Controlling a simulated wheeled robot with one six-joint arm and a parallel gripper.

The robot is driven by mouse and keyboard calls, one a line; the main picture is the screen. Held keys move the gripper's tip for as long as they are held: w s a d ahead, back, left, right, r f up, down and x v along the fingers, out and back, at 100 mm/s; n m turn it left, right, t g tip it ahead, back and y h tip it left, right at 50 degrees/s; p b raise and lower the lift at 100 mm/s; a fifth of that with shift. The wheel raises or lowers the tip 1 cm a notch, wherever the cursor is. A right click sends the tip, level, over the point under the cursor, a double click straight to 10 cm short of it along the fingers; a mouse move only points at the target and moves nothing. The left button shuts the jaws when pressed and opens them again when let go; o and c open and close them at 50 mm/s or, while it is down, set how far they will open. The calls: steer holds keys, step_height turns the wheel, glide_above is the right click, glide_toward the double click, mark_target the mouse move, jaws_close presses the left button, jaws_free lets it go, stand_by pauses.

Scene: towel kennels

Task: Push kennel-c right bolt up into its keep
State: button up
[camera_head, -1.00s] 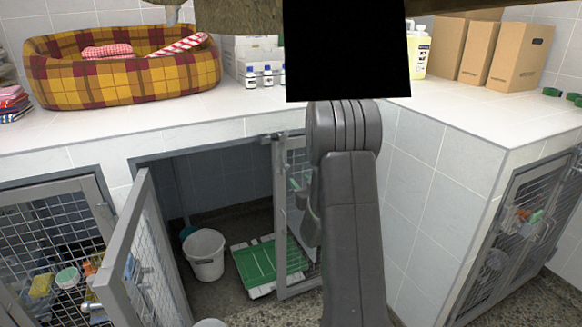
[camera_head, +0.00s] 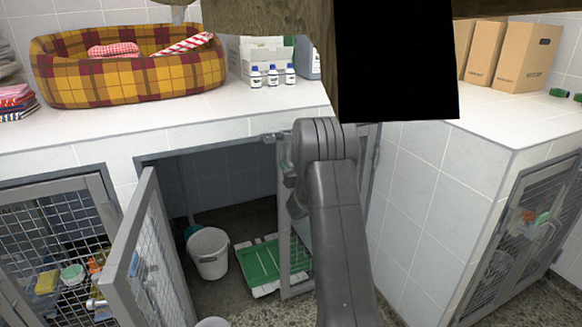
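The middle kennel under the counter has its left mesh door (camera_head: 150,255) swung open towards me. Its narrower right mesh door (camera_head: 296,255) stands in the opening, partly hidden behind my arm. I cannot read any label naming kennel-c. A small metal fitting (camera_head: 268,138) sits at the top of the right door by the frame; whether it is the bolt or the keep is too small to tell. My gripper (camera_head: 291,182) seems to be at the upper left edge of the right door, mostly hidden by my grey forearm. Its fingers and any contact with the bolt cannot be made out.
A white bucket (camera_head: 208,254) and a green-and-white tray (camera_head: 270,264) are on the kennel floor. A plaid pet bed (camera_head: 130,75) and small bottles (camera_head: 272,77) stand on the counter (camera_head: 200,130). Another mesh kennel (camera_head: 515,240) is at right. The tiled wall beside my arm is close.

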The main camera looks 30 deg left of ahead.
mark_target(288, 153)
jaws_close()
steer(key=shift+r, duration=1.9)
jaws_free()
steer(key=shift+f, duration=0.1)
steer(key=shift+d, duration=0.1)
steer(key=v, duration=1.3)
steer(key=shift+s+d, duration=0.2)
steer(key=shift+s, duration=0.1)
